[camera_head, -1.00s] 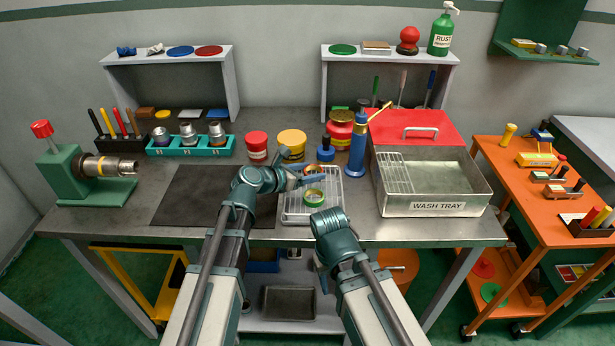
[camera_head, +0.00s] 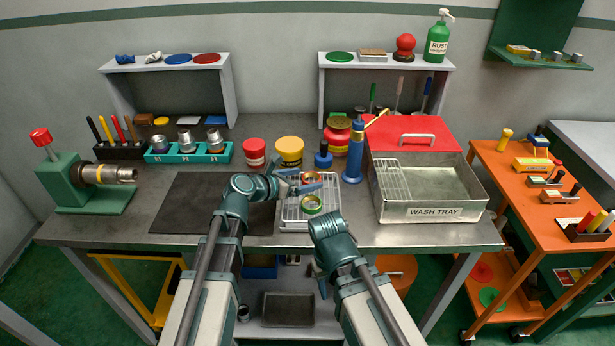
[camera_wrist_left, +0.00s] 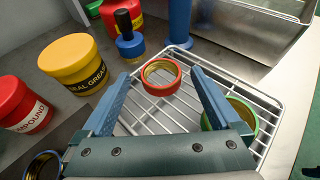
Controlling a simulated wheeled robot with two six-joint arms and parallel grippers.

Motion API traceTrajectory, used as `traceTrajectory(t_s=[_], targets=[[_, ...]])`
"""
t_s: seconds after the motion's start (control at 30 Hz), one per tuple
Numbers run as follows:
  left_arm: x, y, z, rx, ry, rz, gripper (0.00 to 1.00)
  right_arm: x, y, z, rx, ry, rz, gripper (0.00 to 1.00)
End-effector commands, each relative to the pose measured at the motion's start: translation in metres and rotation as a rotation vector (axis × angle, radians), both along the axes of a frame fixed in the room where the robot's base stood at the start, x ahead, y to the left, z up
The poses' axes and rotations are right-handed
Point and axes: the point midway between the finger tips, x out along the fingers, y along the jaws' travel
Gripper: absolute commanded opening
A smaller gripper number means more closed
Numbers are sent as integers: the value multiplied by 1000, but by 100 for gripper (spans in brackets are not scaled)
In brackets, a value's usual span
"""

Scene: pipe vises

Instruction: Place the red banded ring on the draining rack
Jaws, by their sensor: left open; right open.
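The red banded ring (camera_head: 311,177) lies on the far part of the wire draining rack (camera_head: 288,214) on the bench. In the left wrist view the red ring (camera_wrist_left: 161,77) sits between the fingertips, with gaps on both sides. My left gripper (camera_head: 304,180) is open around it; its fingers also show in the wrist view (camera_wrist_left: 163,82). A green banded ring (camera_head: 312,203) lies nearer the front of the rack, partly behind the right finger in the wrist view. My right gripper (camera_head: 321,284) hangs low before the bench edge, open, its fingers partly hidden.
A blue-topped bottle (camera_head: 323,155), yellow tub (camera_head: 289,151) and red tub (camera_head: 254,153) stand behind the rack. A tall blue bottle (camera_head: 354,158) and the wash tray (camera_head: 432,212) are to the right. A dark mat (camera_head: 190,205) lies left.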

Motion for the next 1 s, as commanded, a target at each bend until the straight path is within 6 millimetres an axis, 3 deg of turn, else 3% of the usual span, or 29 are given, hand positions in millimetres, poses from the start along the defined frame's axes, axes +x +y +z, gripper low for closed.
traceTrajectory(t_s=[0.2,0.43,1.0], targets=[[-35,32,23,0,0,2,97,0,0,23,0,0,0,50],[-58,56,36,1,0,1,97,0,0,36,0,0,0,50],[-68,66,39,0,0,-1,97,0,0,39,0,0,-1,50]])
